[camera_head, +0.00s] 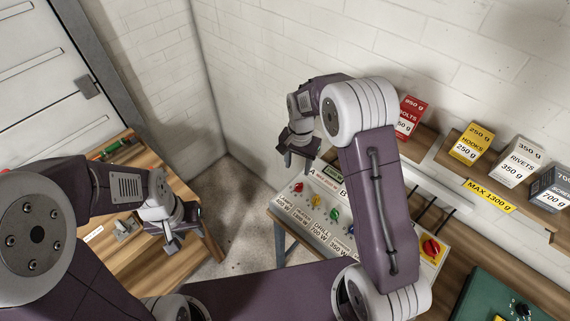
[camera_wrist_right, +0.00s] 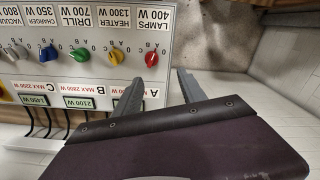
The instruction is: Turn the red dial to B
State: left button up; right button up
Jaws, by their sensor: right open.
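The red dial (camera_head: 299,187) is at the left end of a row of coloured dials on a white panel (camera_head: 316,232). It also shows in the right wrist view, upside down, as a red knob (camera_wrist_right: 151,59) under the LAMPS 400 W label, with small letters around it; its exact setting is too small to tell. My right gripper (camera_head: 298,158) is open and empty near the panel's left end, apart from the dial. Its two fingers (camera_wrist_right: 158,91) show in the wrist view. My left gripper (camera_head: 173,240) is far left of the panel, over a wooden bench; its opening is unclear.
Yellow (camera_head: 316,200), green (camera_head: 334,214) and blue dials stand beside the red one. A larger red knob on a yellow plate (camera_head: 431,249) is at the panel's right. Weighted boxes (camera_head: 472,143) stand on a shelf behind. A wooden bench (camera_head: 165,270) is at left.

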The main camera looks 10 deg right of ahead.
aim_at(299, 184)
jog(key=f+p, duration=0.1)
jog(key=f, duration=0.1)
jog(key=s+f, duration=0.1)
jog(key=f, duration=0.1)
jog(key=s+f+p, duration=0.1)
jog(key=f, duration=0.2)
jog(key=shift+d+f+p, duration=0.1)
jog(key=shift+d+p, duration=0.1)
jog(key=shift+p, duration=0.1)
jog(key=shift+d+f, duration=0.1)
jog(key=shift+f, duration=0.4)
pick_arm(q)
jog(key=r, duration=0.1)
jog(key=s+r, duration=0.1)
jog(key=r, duration=0.1)
jog(key=shift+s+d+r, duration=0.2)
jog(key=shift+d+r, duration=0.15)
jog(key=shift+r, duration=0.05)
pick_arm(e)
jog(key=shift+f, duration=0.1)
grip_shut()
